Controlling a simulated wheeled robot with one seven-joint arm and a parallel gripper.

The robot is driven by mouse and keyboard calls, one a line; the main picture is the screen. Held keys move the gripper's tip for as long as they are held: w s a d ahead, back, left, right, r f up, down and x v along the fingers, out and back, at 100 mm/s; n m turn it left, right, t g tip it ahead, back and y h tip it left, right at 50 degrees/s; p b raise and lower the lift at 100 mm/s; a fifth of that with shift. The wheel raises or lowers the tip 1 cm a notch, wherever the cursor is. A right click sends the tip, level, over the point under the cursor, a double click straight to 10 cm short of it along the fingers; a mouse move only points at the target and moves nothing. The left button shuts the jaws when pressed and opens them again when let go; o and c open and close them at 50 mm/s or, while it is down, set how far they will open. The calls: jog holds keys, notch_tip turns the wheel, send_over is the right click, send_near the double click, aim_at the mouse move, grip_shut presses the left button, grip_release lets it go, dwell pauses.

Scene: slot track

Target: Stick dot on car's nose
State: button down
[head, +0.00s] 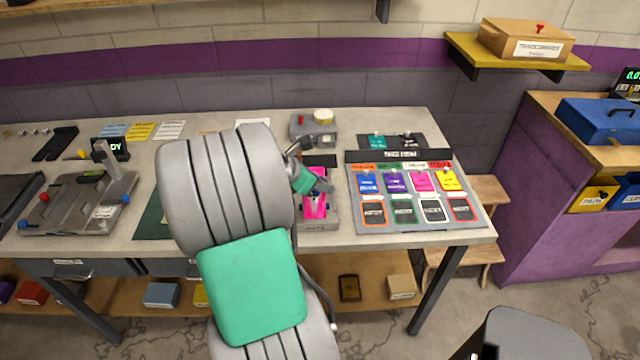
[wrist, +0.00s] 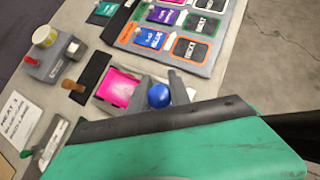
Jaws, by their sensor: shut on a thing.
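My gripper (wrist: 162,90) is shut on a round blue thing (wrist: 158,96), which shows between its fingertips in the wrist view. Whether this is the dot or the knob of a tool holding it, I cannot tell. Just beyond the fingers is a bright pink piece (wrist: 122,85) in a grey holder. The pink piece also shows in the head view (head: 314,207), beside and partly behind my gripper (head: 320,184). I cannot make out a car's nose; my arm and gripper hide part of the holder. Contact between the blue thing and the pink piece cannot be told.
A sloped board (head: 416,219) with blue, purple, pink and yellow cards stands to the right. A grey box (head: 303,133) with a pale yellow roll and red knob stands behind. A grey fixture (head: 72,208) is at left. A brown handle (wrist: 74,85) lies near the holder.

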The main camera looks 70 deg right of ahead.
aim_at(321, 209)
jog(key=shift+w+f+b, duration=0.1)
jog(key=shift+f+b, duration=2.9)
jog(key=shift+b, duration=1.15)
jog(key=shift+a+f+p, duration=0.25)
jog(key=shift+f+p, duration=0.15)
jog(key=shift+p, duration=0.3)
notch_tip(321, 209, up, 8)
jog(key=p, duration=0.9)
jog(key=shift+d+f, duration=0.15)
jog(key=shift+d, duration=0.05)
